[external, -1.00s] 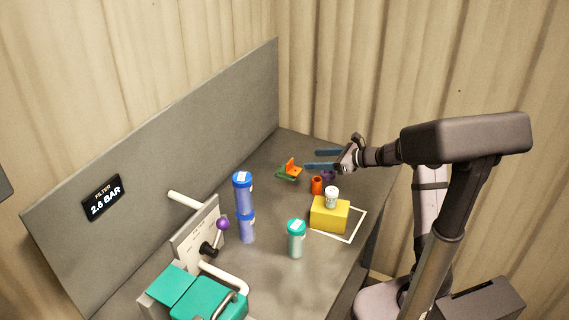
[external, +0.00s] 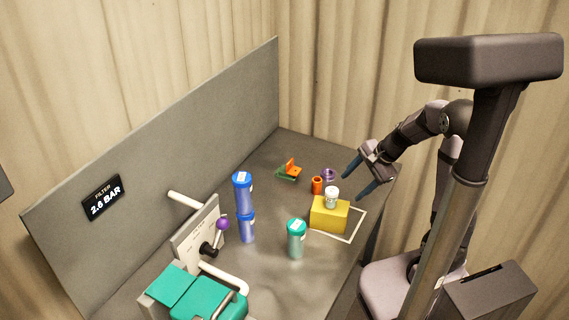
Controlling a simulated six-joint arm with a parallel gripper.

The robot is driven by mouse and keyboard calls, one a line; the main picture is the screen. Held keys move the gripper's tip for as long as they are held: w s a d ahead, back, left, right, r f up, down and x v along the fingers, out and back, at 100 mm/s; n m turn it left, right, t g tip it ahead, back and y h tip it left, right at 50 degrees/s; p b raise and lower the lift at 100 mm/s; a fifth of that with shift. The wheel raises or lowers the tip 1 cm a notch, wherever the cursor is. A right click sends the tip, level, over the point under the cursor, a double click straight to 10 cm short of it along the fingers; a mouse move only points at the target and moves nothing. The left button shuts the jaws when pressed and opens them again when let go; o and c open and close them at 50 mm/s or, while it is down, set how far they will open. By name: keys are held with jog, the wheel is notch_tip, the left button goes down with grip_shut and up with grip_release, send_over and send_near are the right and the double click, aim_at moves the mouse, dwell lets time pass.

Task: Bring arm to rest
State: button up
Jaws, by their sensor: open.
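My gripper (external: 360,179) is open and empty. It hangs above the right side of the grey bench (external: 275,267), tilted down and to the left, with its blue fingers spread apart. It is to the right of the purple ring-shaped thing (external: 329,175) and above and right of the yellow block (external: 328,222), touching neither as far as I can see.
A white-lidded jar (external: 332,198) stands on the yellow block. An orange cup (external: 316,185) and an orange-and-green piece (external: 290,170) are near. Blue canisters (external: 244,195), a teal-lidded bottle (external: 296,240), a valve panel (external: 199,235) and a teal-lidded tank (external: 205,300) stand further left.

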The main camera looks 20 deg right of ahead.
jog(key=s+d+f+n+g+h+b, duration=0.1)
jog(key=s+f+n+g+h+b, duration=0.1)
jog(key=s+n, duration=0.5)
jog(key=s+d+f+n+g+h+b, duration=0.1)
jog(key=s+d+f+n+h+b, duration=0.1)
jog(key=s+f+n+b, duration=0.2)
jog(key=shift+s+f+n+g, duration=0.4)
jog(key=shift+s+f+n, duration=1.45)
jog(key=shift+s, duration=1.55)
jog(key=shift+r, duration=0.15)
